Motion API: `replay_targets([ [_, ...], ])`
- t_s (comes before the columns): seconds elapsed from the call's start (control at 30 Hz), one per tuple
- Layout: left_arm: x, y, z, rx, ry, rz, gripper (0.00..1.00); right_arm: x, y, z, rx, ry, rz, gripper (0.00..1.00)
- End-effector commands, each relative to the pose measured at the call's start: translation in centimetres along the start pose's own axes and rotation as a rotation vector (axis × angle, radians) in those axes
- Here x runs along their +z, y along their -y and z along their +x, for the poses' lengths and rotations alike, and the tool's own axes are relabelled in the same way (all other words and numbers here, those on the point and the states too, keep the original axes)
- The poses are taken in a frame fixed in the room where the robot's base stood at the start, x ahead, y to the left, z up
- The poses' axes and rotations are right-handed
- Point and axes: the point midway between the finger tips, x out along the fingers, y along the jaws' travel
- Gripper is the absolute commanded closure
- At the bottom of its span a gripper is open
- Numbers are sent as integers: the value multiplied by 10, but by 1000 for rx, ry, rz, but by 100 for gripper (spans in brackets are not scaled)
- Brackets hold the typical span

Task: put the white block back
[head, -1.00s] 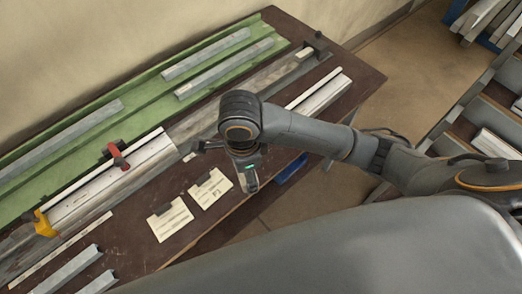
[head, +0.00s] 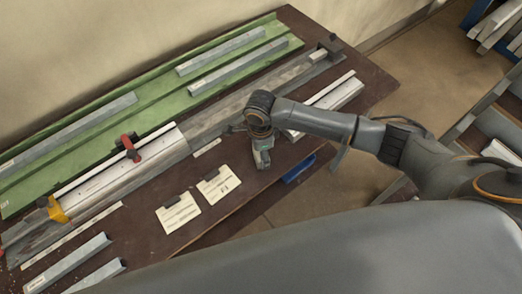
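A small pale block (head: 317,56), which may be the white block, sits at the far right end of the long grey rail (head: 235,103), beside the dark end stop (head: 331,44). My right gripper (head: 262,160) hangs over the front part of the bench, in front of the rail and behind the blue item at the edge. It is apart from the pale block. Its fingers are small and partly hidden by the wrist, so I cannot tell whether it is open or holds anything. My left gripper is not in view.
A silver profile (head: 120,168) lies on the rail with a red-handled clamp (head: 129,147) and a yellow end piece (head: 57,210). Two cards (head: 178,212) lie in front. A pale profile (head: 325,103) lies behind my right wrist. Grey bars lie on the green tray (head: 160,85).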

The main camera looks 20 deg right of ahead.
Motion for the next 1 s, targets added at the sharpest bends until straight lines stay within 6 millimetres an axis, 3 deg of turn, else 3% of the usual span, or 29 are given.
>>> replay_targets([
  [0.33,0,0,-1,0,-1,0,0,1,0,3,0,1,0,70],
  [0.37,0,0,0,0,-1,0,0,0,0,3,0,0,0,29],
  [0.43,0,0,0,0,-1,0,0,0,0,3,0,0,0,14],
  [0.47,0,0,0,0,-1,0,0,0,0,3,0,0,0,12],
  [0.83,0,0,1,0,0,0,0,0,0,1,-1,0,-1,12],
  [1.0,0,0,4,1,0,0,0,1,1,-19,-2,3,-1,12],
])
